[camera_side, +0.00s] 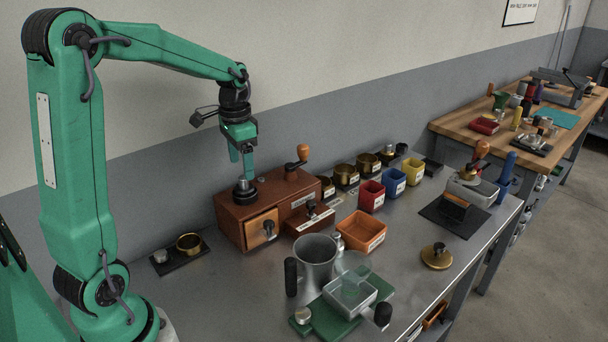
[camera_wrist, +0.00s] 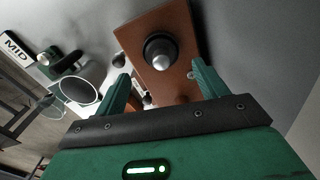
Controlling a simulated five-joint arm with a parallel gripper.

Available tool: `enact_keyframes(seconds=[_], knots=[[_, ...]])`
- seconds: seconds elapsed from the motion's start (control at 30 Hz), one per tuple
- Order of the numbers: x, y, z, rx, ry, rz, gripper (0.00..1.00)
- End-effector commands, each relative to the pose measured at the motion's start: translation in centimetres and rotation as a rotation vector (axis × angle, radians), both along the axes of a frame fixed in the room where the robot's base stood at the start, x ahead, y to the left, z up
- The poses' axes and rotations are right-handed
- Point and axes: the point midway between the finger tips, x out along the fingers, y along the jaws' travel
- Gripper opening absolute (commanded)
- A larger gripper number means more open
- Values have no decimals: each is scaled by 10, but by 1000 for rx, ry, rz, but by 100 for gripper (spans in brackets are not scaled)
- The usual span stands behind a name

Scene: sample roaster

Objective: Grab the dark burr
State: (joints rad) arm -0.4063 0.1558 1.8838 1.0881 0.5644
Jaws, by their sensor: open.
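The dark burr (camera_side: 245,190) is a squat dark piece with a paler top, upright on top of the brown wooden box (camera_side: 239,222) at its left end. In the wrist view the burr (camera_wrist: 161,48) shows as a black ring with a shiny metal tip, on the wooden top. My gripper (camera_side: 248,174) points straight down just above the burr in the side view. In the wrist view my gripper (camera_wrist: 158,75) has its two green fingers apart, with the burr lying ahead, between their lines. Nothing is held. Any contact with the burr cannot be told.
A crank with an orange knob (camera_side: 303,152) stands at the box's right end. A metal pitcher (camera_side: 314,262), an orange tray (camera_side: 361,233) and red, blue and yellow bins stand to the right. A black tray (camera_side: 180,254) lies left of the box.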

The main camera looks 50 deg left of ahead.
Motion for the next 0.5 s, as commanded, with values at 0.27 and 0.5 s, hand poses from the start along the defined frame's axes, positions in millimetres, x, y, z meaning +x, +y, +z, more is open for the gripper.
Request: enact_keyframes(seconds=[0.27, 0.5], knots=[[0, 0, -6, 0, 0, 0, 72], [0, 1, -24, -1, 2, 0, 72]])
